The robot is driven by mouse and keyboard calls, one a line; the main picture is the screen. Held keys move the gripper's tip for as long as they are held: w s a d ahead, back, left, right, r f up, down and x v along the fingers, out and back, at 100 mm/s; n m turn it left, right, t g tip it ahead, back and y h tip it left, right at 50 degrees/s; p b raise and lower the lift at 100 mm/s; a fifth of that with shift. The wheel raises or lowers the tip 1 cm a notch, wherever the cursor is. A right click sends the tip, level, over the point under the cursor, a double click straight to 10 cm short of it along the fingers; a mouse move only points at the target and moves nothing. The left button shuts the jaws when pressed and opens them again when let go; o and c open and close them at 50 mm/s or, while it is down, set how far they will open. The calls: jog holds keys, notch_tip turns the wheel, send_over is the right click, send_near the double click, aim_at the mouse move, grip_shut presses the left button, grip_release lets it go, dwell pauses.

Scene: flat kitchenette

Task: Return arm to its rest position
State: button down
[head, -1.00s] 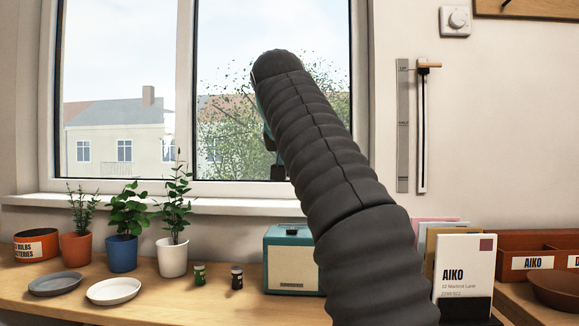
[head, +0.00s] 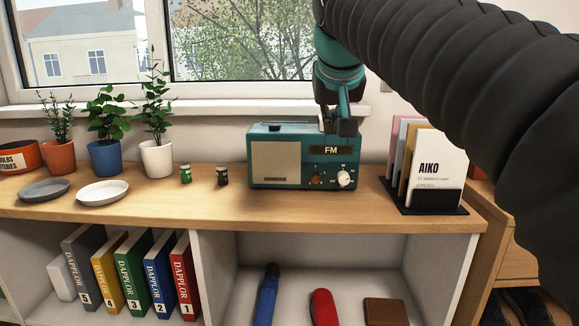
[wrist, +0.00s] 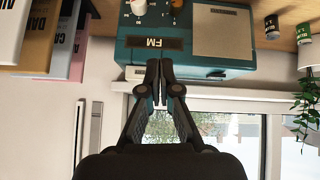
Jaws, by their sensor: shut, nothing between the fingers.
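My gripper (head: 339,124) hangs from my dark ribbed arm, fingers pointing down, at the top right of the teal radio (head: 276,165) in the head view. In the wrist view my gripper (wrist: 159,66) has its two fingertips together with nothing between them. There the fingertips overlap the edge of the radio (wrist: 208,59) beside its FM panel. I cannot tell whether they touch it. The radio stands upright on the wooden counter, with a white knob and an orange knob on its front.
Two small jars (head: 186,174), plates (head: 103,192) and potted plants (head: 157,157) stand left of the radio. A card holder (head: 428,203) stands to its right. The window (head: 240,40) is behind.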

jog(key=s+d+f+g, duration=0.1)
jog(key=s+d+f, duration=0.3)
jog(key=s+f, duration=0.7)
jog(key=s+d+f+g, duration=0.1)
jog(key=s+d+f, duration=0.3)
jog(key=s+f, duration=0.8)
notch_tip(320, 180, down, 9)
jog(key=shift+s+r+m+g, duration=0.1)
jog(key=shift+s+m+g, duration=0.2)
jog(key=shift+d, duration=0.1)
